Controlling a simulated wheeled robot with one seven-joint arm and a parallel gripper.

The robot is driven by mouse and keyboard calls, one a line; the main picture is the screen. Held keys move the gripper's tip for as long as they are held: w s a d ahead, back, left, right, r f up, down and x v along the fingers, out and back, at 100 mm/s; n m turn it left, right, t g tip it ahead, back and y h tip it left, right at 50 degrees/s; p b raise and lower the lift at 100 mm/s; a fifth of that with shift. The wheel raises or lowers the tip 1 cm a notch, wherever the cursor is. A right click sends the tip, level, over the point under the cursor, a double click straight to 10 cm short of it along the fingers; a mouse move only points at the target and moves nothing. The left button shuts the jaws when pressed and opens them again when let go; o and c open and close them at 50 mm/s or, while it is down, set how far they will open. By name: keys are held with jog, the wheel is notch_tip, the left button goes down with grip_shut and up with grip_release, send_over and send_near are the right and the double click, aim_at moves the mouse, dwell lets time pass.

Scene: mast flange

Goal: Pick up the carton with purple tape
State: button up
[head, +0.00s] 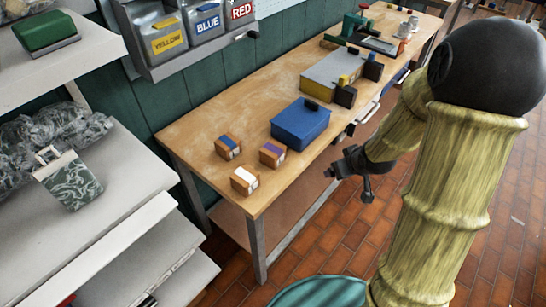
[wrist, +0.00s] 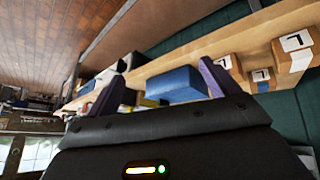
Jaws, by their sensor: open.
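The carton with purple tape (head: 272,153) is a small brown box standing on the wooden workbench, near its front edge. In the wrist view, a carton (wrist: 228,69) beside my right finger is probably the same one, but its tape is hard to make out. My gripper (head: 347,180) is open and empty, off the bench's front edge, to the right of the carton and apart from it. In the wrist view my gripper's two fingers (wrist: 161,72) stand wide apart with nothing between them up close.
A blue-taped carton (head: 228,147) and a white-taped carton (head: 245,180) stand close by the purple-taped one. A blue box (head: 300,122) sits to the right, with a grey and yellow case (head: 334,75) beyond. Bins (head: 167,38) hang above the bench (head: 190,122). White shelves (head: 70,210) stand left.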

jog(key=w+a+f+n+t+y+b, duration=0.3)
jog(key=a+f+n+y, duration=0.3)
jog(key=y, duration=0.8)
notch_tip(320, 180, down, 3)
jog(key=shift+w+f, duration=0.1)
jog(key=shift+w, duration=0.2)
jog(key=shift+a, duration=0.15)
jog(key=p, duration=0.2)
send_near(273, 151)
jog(key=w+a, duration=0.1)
jog(key=w+a+f, duration=0.1)
jog(key=w+a, duration=0.2)
jog(key=shift+f, duration=0.35)
jog(key=shift+a, duration=0.1)
jog(key=p+x, duration=0.1)
jog(key=x, duration=0.4)
jog(key=shift+a+p, duration=0.1)
jog(key=shift+p, duration=0.3)
